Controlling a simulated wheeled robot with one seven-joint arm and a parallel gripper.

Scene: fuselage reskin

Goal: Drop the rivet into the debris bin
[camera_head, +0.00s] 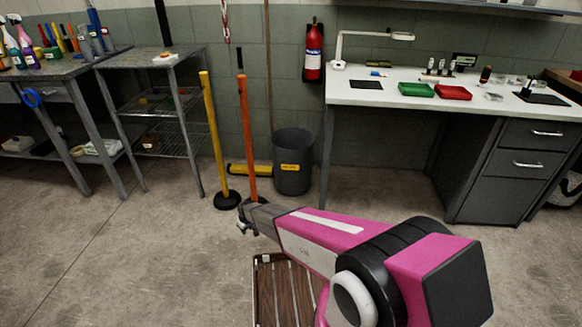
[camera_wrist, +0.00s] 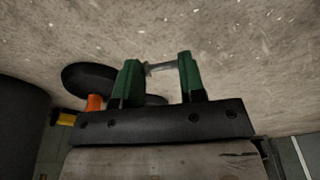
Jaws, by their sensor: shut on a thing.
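The debris bin (camera_head: 292,178) is a dark grey round bin with a yellow label, standing upright on the floor against the back wall. My gripper (camera_head: 243,226) is in front of the bin and to its left in the head view, outside it. In the wrist view my gripper (camera_wrist: 158,70) has two green fingers shut on the rivet (camera_wrist: 161,67), a small grey metal pin that spans the gap between them. Bare floor shows behind the rivet. A large dark curved surface at the left edge of the wrist view looks like the bin (camera_wrist: 20,120).
An orange post (camera_head: 246,140) and a yellow post (camera_head: 213,130) on black bases stand left of the bin, close to my gripper. A white workbench (camera_head: 370,95) is right of it and a metal shelf cart (camera_head: 160,100) left.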

